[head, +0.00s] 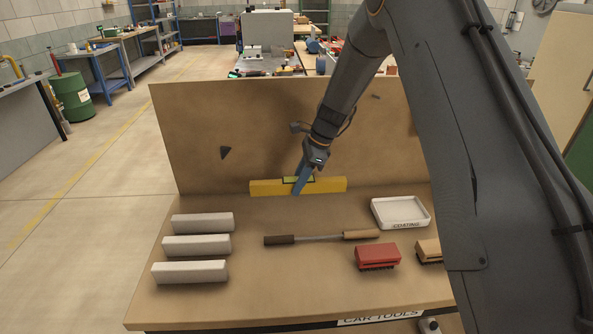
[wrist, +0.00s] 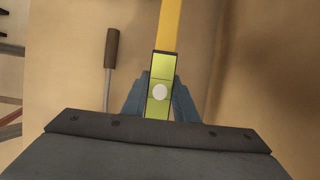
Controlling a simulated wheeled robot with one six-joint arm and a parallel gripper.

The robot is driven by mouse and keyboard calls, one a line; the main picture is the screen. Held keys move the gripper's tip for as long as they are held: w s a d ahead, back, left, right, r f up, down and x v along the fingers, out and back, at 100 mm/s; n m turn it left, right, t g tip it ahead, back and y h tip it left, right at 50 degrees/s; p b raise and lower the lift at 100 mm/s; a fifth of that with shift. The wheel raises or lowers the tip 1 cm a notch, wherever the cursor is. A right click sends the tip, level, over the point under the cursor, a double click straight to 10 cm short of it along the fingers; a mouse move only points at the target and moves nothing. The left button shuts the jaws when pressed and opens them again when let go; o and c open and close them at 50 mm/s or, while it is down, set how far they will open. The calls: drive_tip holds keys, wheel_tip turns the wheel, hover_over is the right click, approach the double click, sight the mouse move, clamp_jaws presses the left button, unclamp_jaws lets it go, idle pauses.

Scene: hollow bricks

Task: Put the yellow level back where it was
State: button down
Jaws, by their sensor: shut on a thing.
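The yellow level (head: 325,185) lies lengthwise across the back of the bench, close to the upright back board. It also shows in the wrist view (wrist: 168,28), where its green middle section with a round pale spot sits between the fingers. My gripper (head: 297,187) reaches down from above and is shut on the level near its middle. The blue fingers show on both sides of the level in the wrist view (wrist: 160,98). Whether the level's underside touches the bench top is hard to tell.
A two-handled tool (head: 320,237) lies in front of the level. Several grey bricks (head: 197,245) lie at left. The brown back board (head: 220,120) stands behind.

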sight(307, 188)
drive_tip(key=shift+w+a+f, duration=0.1)
drive_tip(key=shift+w+a, duration=0.05)
drive_tip(key=shift+w, duration=0.1)
drive_tip(key=shift+f+b, duration=3)
drive_tip(key=shift+f, duration=1.55)
drive_tip(key=shift+f, duration=0.25)
drive_tip(key=c, duration=1.3)
unclamp_jaws()
drive_tip(key=shift+s, duration=0.1)
drive_tip(key=shift+c, duration=0.2)
drive_tip(key=b+v, duration=0.1)
drive_tip(key=v, duration=0.6)
drive_tip(key=shift+b, duration=0.4)
drive_tip(key=shift+d+r, duration=0.3)
drive_tip(key=shift+r, duration=0.05)
